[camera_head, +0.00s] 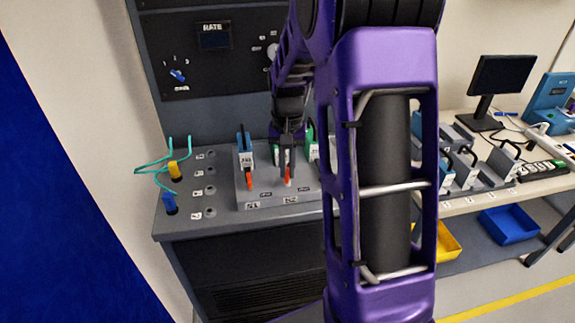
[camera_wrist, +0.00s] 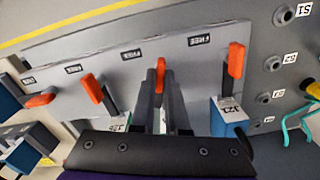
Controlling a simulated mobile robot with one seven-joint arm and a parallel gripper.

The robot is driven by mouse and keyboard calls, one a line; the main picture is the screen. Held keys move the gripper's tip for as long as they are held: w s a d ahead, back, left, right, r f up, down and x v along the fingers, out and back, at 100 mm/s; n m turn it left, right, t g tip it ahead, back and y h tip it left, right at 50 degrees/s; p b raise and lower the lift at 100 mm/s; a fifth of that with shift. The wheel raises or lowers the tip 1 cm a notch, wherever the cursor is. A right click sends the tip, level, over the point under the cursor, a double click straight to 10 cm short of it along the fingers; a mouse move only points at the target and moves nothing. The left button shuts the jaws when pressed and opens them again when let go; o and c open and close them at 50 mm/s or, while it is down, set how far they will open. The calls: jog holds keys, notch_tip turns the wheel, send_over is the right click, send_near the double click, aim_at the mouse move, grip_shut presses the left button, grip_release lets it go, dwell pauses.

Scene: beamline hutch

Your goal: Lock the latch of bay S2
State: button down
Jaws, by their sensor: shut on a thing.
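My gripper (camera_wrist: 158,78) is shut on the orange latch (camera_wrist: 160,72) of bay S2, with the latch's upper part showing between the fingertips. In the head view my gripper (camera_head: 287,158) is over bay S2 (camera_head: 291,200), and the lower end of that latch (camera_head: 288,182) shows below it. The gripper hides most of what sits in bay S2. Bay S1 (camera_head: 252,205) to its left holds a blue module (camera_head: 244,142) with an orange latch (camera_head: 249,181). I cannot tell the S2 latch's exact angle.
Other orange latches (camera_wrist: 92,86) stand close along the row, with a white-labelled module (camera_wrist: 118,122) beside the gripper. Teal cables (camera_head: 150,168) and plugs are at the panel's left. A side bench (camera_head: 462,205) with more modules is at the right. My arm hides the panel's right part.

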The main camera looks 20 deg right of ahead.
aim_at(287, 172)
jog(key=shift+r+n, duration=0.1)
jog(key=shift+n, duration=1.4)
jog(key=shift+p, duration=0.3)
jog(key=c, duration=0.9)
grip_release()
notch_tip(287, 172, up, 17)
jog(key=shift+r+p, duration=0.15)
jog(key=shift+p, duration=0.8)
